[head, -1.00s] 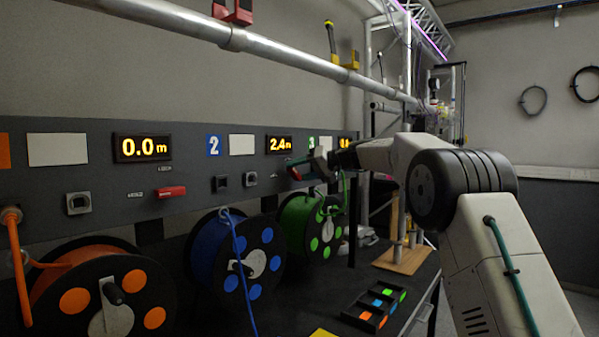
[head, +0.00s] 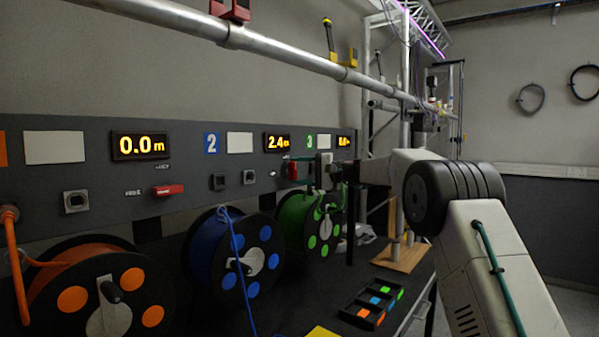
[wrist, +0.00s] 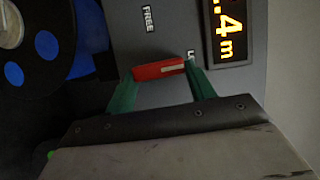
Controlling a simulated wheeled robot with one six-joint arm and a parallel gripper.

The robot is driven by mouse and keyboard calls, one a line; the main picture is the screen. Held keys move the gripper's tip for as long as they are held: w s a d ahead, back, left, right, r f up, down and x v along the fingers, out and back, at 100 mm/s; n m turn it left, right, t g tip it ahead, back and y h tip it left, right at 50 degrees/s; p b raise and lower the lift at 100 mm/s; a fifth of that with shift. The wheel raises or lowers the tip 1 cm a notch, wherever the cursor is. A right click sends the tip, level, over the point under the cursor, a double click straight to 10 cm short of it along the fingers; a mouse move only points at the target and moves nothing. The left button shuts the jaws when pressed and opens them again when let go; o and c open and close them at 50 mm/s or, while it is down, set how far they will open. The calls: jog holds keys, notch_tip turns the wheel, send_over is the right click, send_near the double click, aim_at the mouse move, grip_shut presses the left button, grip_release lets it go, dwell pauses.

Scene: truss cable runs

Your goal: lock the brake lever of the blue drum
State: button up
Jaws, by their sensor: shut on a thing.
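The blue drum (head: 207,249) stands in the middle of the row in the head view, and its edge shows at upper left in the wrist view (wrist: 82,37). Its red brake lever (wrist: 158,70) is on the grey panel, between my green fingertips. My gripper (head: 299,170) is shut on this lever. In the wrist view the lever lies with its striped end towards a label beginning with L, partly hidden by a finger; the FREE label (wrist: 148,18) is off to the side. The 2.4 m display (head: 277,143) is beside it.
The orange drum (head: 85,290) is at left with its own red lever (head: 168,190); the green drum (head: 311,222) is at right, below my gripper. A tray of coloured pieces (head: 372,303) lies on the bench. A metal pipe (head: 290,57) runs above the panel.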

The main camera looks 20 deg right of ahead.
jog(key=shift+m, duration=0.3)
jog(key=o, duration=1)
jog(key=shift+d, duration=0.1)
jog(key=shift+v, duration=3.9)
jog(key=shift+f, duration=0.15)
